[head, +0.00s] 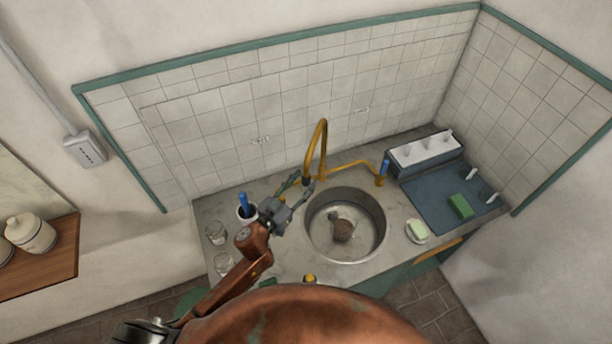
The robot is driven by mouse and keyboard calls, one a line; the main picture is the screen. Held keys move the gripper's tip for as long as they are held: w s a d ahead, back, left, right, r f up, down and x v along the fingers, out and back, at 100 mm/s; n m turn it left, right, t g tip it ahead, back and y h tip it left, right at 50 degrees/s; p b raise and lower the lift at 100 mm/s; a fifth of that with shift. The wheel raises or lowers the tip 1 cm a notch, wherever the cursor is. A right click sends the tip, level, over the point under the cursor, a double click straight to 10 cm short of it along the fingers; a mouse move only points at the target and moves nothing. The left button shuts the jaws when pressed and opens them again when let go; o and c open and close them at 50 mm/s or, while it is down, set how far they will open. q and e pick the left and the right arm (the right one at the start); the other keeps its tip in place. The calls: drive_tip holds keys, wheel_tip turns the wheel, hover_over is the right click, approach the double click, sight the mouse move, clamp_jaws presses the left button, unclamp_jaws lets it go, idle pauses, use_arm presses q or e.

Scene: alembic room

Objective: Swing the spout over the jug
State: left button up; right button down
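The brass spout (322,140) is a tall gooseneck rising behind the round steel sink (376,206) in the head view. Its arch stands near the sink's back left edge. My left gripper (300,183) is just left of the spout's lower part, its fingers apart. I cannot tell whether it touches the spout. A small brown rounded thing (343,231) with a greyish part beside it lies in the sink. It may be the jug, but it is too small to be sure. My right gripper is not in view.
A white cup (246,216) with a blue-handled item and clear glasses (216,232) stand left of the sink. A soap dish (417,231), a blue tray (428,204) with a green sponge (460,206), and a white rack (425,150) are on the right. A tiled wall stands behind.

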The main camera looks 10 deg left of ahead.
use_arm(q)
drive_tip(key=shift+w+d, duration=0.3)
drive_tip(key=shift+w, duration=0.3)
drive_tip(key=shift+w+d, duration=0.1)
drive_tip(key=shift+w, duration=0.2)
drive_tip(key=c, duration=0.8)
clamp_jaws()
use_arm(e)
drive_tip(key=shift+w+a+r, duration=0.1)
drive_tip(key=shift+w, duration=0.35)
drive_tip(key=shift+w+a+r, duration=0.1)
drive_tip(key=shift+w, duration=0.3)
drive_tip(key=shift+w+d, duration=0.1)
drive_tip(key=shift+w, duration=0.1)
